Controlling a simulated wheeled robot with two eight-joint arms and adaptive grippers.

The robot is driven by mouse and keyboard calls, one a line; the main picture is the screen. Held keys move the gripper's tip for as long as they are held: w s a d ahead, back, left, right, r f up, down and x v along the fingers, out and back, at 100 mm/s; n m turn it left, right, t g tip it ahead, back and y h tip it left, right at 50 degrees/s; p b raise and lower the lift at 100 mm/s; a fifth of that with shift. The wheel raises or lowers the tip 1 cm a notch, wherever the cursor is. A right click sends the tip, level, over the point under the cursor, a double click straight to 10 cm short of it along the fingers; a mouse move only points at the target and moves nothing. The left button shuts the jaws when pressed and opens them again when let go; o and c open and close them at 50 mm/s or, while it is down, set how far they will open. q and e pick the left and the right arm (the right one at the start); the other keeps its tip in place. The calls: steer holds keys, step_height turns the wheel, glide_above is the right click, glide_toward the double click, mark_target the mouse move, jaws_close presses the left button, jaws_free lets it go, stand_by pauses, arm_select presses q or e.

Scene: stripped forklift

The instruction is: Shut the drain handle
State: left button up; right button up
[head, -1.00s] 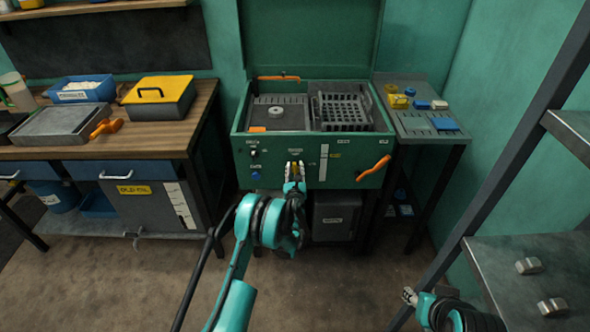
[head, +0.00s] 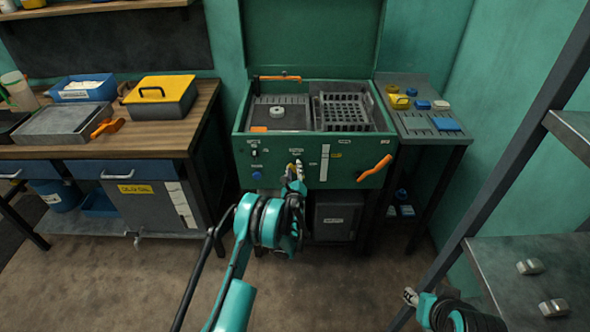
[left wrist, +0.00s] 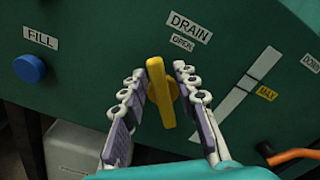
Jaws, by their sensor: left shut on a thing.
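The yellow drain handle (left wrist: 160,90) is on the green front panel (left wrist: 100,80) of the washer-like machine, below the "DRAIN" and "OPEN" labels. In the left wrist view it stands nearly upright, leaning left against the tilted labels. My left gripper (left wrist: 163,82) has a finger on each side of the handle and is shut on it. In the head view my left gripper (head: 295,170) is at the middle of the panel and hides most of the handle. My right gripper (head: 411,297) is low at the right, away from the machine; its jaws are too small to judge.
A blue fill knob (left wrist: 30,68) is left of the handle. An orange lever (head: 374,168) sticks out at the panel's right. A wooden bench (head: 150,138) stands left, a small side table (head: 425,125) right. A dark metal rack (head: 530,265) with nuts is at the front right.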

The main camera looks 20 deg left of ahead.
arm_select(q)
steer(key=n, duration=0.5)
steer(key=shift+a+f+n, duration=0.25)
steer(key=shift+f+n, duration=0.05)
steer(key=shift+f, duration=0.05)
steer(key=n, duration=0.4)
steer(key=shift+s+a+f+n, duration=0.1)
steer(key=shift+f+n, duration=0.3)
steer(key=o, duration=0.8)
steer(key=shift+c, duration=0.2)
steer(key=r, duration=1)
steer(key=shift+d, duration=0.2)
steer(key=shift+a, duration=0.1)
